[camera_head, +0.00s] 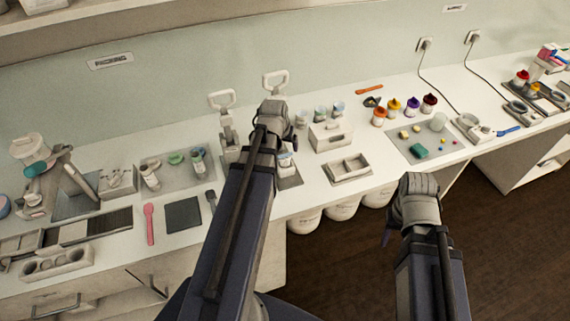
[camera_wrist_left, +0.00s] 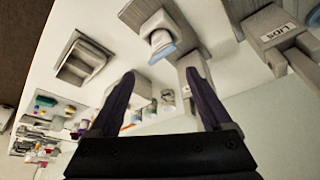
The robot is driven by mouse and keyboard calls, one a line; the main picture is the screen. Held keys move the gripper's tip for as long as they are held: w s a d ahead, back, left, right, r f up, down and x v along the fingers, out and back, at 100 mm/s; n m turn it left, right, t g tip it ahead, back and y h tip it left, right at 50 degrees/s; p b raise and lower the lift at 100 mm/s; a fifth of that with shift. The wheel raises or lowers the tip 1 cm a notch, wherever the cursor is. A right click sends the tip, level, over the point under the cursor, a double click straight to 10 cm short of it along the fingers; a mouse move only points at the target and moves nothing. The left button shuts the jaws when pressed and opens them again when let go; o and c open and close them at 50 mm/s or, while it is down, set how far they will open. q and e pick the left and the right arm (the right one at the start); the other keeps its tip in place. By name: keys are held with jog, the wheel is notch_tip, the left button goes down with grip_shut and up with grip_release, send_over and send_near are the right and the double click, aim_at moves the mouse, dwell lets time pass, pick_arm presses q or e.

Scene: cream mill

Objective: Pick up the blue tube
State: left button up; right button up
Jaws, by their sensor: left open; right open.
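A small white tube with a pale blue end (camera_wrist_left: 163,46) sits in a grey holder in the left wrist view, just beyond my open left fingers and apart from them. A similar pale tube (camera_head: 285,159) shows beside my left arm in the head view; I cannot tell surely that it is the blue tube. Another blue-topped jar (camera_head: 338,109) stands in a short row at the back. My left gripper (camera_wrist_left: 160,74) is open and empty; in the head view its fingers are mostly hidden by its arm. My right gripper (camera_head: 400,215) hangs in front of the counter, away from the tubes.
Lever presses (camera_head: 225,120) stand behind and left of my left arm. A white box (camera_head: 329,136) and a grey tray (camera_head: 348,169) lie to its right. A grey mat (camera_head: 420,135) with coloured pieces is further right. The dark square mat (camera_head: 184,214) is bare.

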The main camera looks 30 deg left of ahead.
aim_at(285, 152)
pick_arm(q)
jog(key=shift+a+b+x, duration=0.1)
jog(key=shift+b+x, duration=1.45)
jog(key=shift+x, duration=0.3)
jog(key=shift+a+b+x, duration=0.15)
jog(key=shift+b+x, duration=1.4)
jog(key=shift+x, duration=0.3)
jog(key=shift+s, duration=0.1)
jog(key=shift+r, duration=0.1)
jog(key=shift+c, duration=0.2)
grip_shut()
